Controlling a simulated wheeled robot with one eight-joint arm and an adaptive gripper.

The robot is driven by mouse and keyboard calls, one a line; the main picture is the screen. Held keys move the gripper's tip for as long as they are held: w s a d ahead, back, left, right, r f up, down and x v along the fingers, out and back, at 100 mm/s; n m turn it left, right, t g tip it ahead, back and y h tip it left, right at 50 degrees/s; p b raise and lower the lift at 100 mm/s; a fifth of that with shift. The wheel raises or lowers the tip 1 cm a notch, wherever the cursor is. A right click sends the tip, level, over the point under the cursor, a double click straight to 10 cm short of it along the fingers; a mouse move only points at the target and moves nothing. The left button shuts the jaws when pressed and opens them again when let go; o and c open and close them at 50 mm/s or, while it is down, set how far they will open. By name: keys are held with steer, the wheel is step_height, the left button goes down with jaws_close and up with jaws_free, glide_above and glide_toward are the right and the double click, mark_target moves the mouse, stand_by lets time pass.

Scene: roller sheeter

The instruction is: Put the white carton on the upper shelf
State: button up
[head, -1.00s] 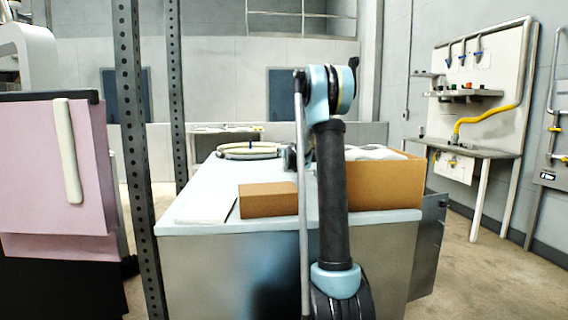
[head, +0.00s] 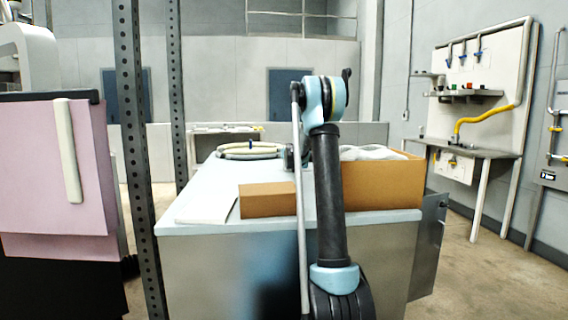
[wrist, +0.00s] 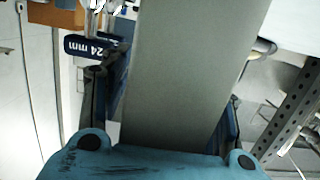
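The white carton (wrist: 190,70) looks grey in shade in the wrist view. It fills the middle of that view, running from near my palm to the top edge. My gripper (wrist: 180,90) has one blue-padded finger on each side of it and appears shut on it. The carton's far end is out of the frame. In the head view my arm hides the carton and most of my gripper. The upper shelf cannot be made out; a perforated upright post (head: 133,120) stands left in the head view, and a similar one shows right in the wrist view (wrist: 290,105).
A steel counter (head: 250,228) stands ahead. It bears a small brown box (head: 267,200), an open brown box (head: 390,185), a white flat item (head: 206,208) and a coiled hose (head: 248,150). A blue "24 mm" label (wrist: 95,47) shows in the wrist view. Floor at right is clear.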

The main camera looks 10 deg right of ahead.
steer(key=c, duration=0.9)
jaws_close()
